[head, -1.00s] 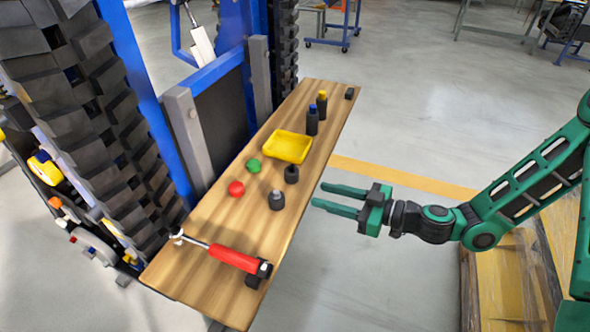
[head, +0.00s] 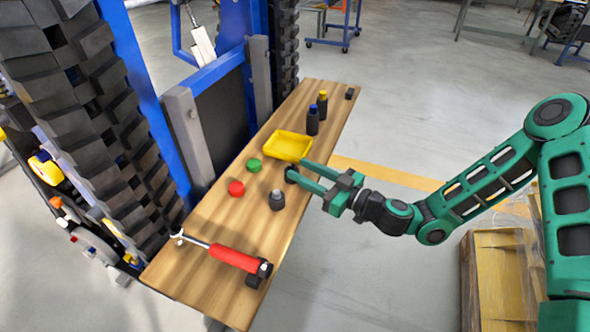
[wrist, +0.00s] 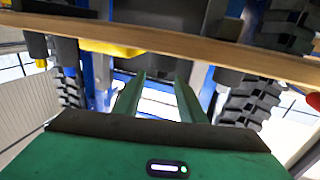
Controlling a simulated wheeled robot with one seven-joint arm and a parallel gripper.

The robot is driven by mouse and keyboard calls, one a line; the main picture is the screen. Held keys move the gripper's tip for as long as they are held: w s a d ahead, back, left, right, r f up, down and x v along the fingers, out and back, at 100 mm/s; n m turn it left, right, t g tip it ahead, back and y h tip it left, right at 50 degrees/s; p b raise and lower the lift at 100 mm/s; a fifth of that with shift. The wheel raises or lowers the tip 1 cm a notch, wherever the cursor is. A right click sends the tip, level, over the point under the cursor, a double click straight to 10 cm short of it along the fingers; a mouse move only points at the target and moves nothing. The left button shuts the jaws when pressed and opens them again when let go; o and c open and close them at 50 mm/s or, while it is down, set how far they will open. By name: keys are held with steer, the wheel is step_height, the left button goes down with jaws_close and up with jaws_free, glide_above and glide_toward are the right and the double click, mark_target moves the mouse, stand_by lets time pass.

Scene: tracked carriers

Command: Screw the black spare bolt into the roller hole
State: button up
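A small black piece that looks like the black bolt (head: 289,176) stands upright on the wooden bench near its right edge, partly covered by my fingers. A second black piece with a grey top (head: 276,201) stands just in front of it; I cannot tell for certain which is the spare. My gripper (head: 304,174) is open, its two fingers reaching over the bench edge at the first piece. In the wrist view my gripper (wrist: 158,85) shows parted fingers with nothing clearly held. The black tracks (head: 95,100) stand at left; I cannot make out the roller hole.
On the bench (head: 215,228) are a yellow tray (head: 288,147), a green knob (head: 254,165), a red knob (head: 236,188), two black bottles (head: 313,120) and a red-handled wrench (head: 233,257). A blue frame (head: 150,105) stands behind.

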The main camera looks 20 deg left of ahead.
mark_target(292, 165)
steer(key=x, duration=0.4)
steer(key=shift+a, duration=0.1)
jaws_close()
steer(key=shift+r, duration=0.1)
